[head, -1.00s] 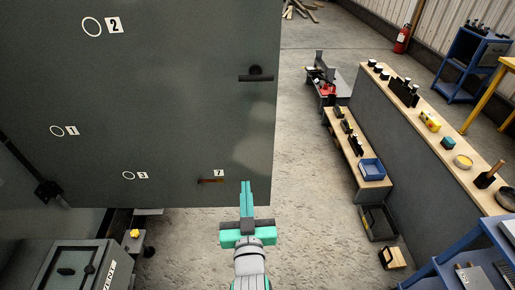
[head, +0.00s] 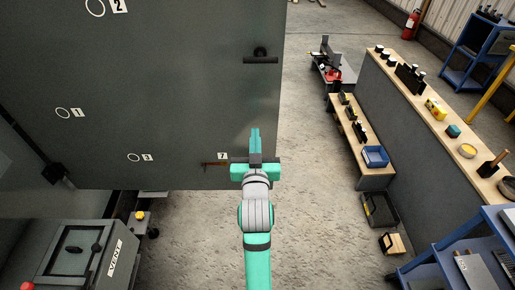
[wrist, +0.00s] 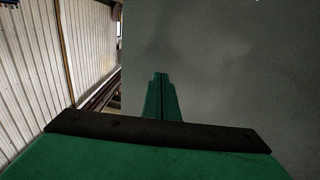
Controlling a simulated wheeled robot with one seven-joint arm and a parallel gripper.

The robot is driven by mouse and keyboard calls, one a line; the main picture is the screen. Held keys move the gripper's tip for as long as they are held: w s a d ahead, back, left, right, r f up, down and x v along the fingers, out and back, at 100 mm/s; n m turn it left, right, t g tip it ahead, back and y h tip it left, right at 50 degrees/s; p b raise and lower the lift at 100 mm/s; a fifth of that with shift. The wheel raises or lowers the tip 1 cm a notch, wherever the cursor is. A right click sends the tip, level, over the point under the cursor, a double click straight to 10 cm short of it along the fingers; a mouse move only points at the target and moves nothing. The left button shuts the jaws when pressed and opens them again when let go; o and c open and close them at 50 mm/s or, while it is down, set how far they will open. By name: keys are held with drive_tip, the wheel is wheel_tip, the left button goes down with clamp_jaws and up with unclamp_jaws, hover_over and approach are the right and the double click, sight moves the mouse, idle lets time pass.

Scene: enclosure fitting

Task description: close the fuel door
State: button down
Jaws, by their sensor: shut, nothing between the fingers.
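A large grey door-like panel (head: 170,90) fills the upper left of the head view. It has a dark handle (head: 261,58) near its right edge and ringed marks numbered 1, 2 and 3. No label names it as the fuel door. A small reddish-brown bar (head: 213,163) sits beside label 7 near its lower edge. My teal gripper (head: 255,131) is shut and empty, in front of the panel's lower right part, below the handle. In the wrist view the shut fingers (wrist: 161,76) point at a grey surface (wrist: 230,60); I cannot tell whether they touch it.
A grey box marked VENT (head: 85,255) stands at lower left. Right of the panel the concrete floor (head: 310,220) is open. Beyond it are a low wooden bench (head: 350,130) with a blue bin (head: 375,156), a long counter (head: 440,130) and a blue cart (head: 470,250).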

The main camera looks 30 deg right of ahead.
sight(255, 122)
drive_tip(key=shift+x, duration=1.6)
